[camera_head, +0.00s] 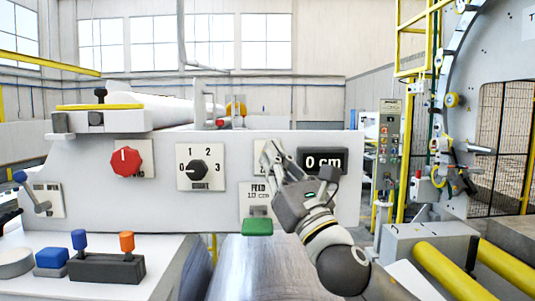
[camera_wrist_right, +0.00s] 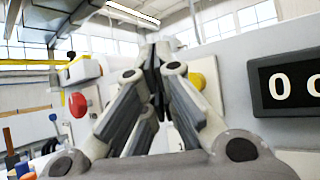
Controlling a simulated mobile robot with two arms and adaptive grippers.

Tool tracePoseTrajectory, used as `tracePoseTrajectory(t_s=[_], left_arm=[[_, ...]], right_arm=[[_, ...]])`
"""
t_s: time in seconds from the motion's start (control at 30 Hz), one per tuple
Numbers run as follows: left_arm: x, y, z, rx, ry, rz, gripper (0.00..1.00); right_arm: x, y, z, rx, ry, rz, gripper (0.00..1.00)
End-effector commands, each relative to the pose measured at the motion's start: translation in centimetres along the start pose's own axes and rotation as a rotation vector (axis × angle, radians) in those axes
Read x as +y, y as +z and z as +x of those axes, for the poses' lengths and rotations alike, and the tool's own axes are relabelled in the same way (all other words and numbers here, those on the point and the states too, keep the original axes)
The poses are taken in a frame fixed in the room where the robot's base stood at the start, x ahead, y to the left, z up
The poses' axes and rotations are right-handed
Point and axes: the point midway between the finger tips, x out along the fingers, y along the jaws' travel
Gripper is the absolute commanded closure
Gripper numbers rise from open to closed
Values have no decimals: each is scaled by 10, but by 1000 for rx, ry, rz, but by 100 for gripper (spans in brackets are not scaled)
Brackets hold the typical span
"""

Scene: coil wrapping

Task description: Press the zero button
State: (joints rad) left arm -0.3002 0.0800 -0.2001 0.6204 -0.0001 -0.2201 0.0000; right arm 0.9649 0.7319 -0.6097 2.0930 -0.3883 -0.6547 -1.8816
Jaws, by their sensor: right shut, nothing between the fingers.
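The display (camera_head: 322,161) on the pale control panel (camera_head: 90,190) reads "0 cm". Just left of it is a small pale plate (camera_head: 257,150), mostly hidden by my right gripper (camera_head: 268,152). The right gripper's fingertips are in front of this plate; I cannot tell whether they touch it. The right wrist view shows the fingers (camera_wrist_right: 156,62) shut together and empty, with the display (camera_wrist_right: 288,85) to their right. A yellow rounded part (camera_wrist_right: 197,80) shows beside the right finger; I cannot tell whether it is the zero button. My left gripper is not in view.
The panel also carries a red knob (camera_head: 126,162), a black 0–3 dial (camera_head: 198,169) and a green feed button (camera_head: 257,227) below my gripper. Blue and orange levers (camera_head: 127,242) stand at lower left. Yellow rollers (camera_head: 450,270) and a large ring machine are on the right.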

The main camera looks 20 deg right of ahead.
Motion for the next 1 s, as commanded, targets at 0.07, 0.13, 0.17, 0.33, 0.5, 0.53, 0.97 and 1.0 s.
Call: tracePoseTrajectory(t_s=[0.07, 0.13, 0.17, 0.33, 0.5, 0.53, 0.97, 1.0], left_arm=[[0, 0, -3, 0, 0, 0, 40], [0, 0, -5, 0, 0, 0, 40], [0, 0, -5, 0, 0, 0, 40], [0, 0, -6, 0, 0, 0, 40], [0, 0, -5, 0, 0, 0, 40], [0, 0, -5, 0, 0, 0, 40], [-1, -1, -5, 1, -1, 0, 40], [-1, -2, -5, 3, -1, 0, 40]], right_arm=[[5, 5, -5, 1, 1, 0, 100], [8, 8, -10, 0, 1, 0, 100], [9, 9, -11, 0, 1, -1, 100], [11, 11, -16, 1, 0, -1, 100], [11, 11, -16, 0, -1, -1, 100], [11, 11, -16, 0, -1, -1, 100], [11, 12, -16, 0, 0, 0, 100], [11, 12, -16, 0, 0, 0, 100]])
